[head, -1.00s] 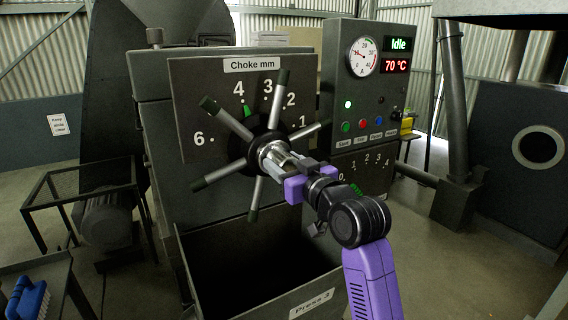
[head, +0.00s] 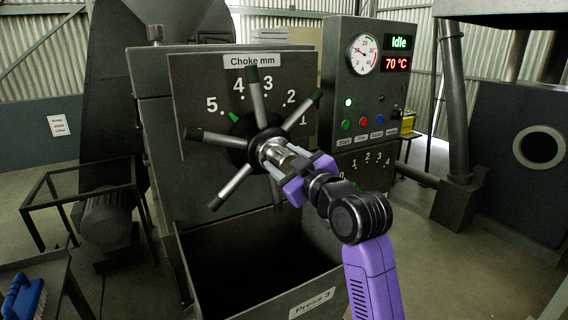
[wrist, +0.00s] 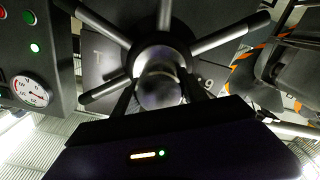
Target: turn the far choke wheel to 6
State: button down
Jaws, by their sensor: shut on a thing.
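The choke wheel (head: 240,150) has a dark hub and several grey spokes with dark tips. It stands in front of a dark plate (head: 190,80) marked "Choke mm". A green pointer (head: 236,115) at the hub sits between 4 and 5. The 6 is hidden behind a spoke in the head view, but shows upside down in the wrist view. My gripper (head: 283,162) is shut on the bright round centre piece (head: 272,152) of the wheel. In the wrist view, the round centre (wrist: 160,88) sits between my fingers, with spokes spreading around it.
A control box (head: 365,85) right of the wheel reads "Idle" and "70 °C". A smaller scale (head: 365,165) is below it, partly behind my arm. An open bin (head: 250,260) labelled "Press 3" lies below the wheel. A metal frame (head: 85,180) stands left.

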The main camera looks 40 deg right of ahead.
jog(key=n+b, duration=0.1)
jog(key=n, duration=0.2)
jog(key=shift+f+n, duration=0.1)
jog(key=shift+n, duration=0.2)
jog(key=shift+n+b, duration=0.7)
jog(key=shift+n, duration=1.1)
jog(key=shift+a, duration=0.1)
jog(key=c, duration=0.6)
grip_release()
jog(key=shift+s, duration=0.1)
jog(key=b+v, duration=0.1)
jog(key=v, duration=0.6)
jog(key=shift+s+a, duration=0.15)
jog(key=shift+s, duration=0.15)
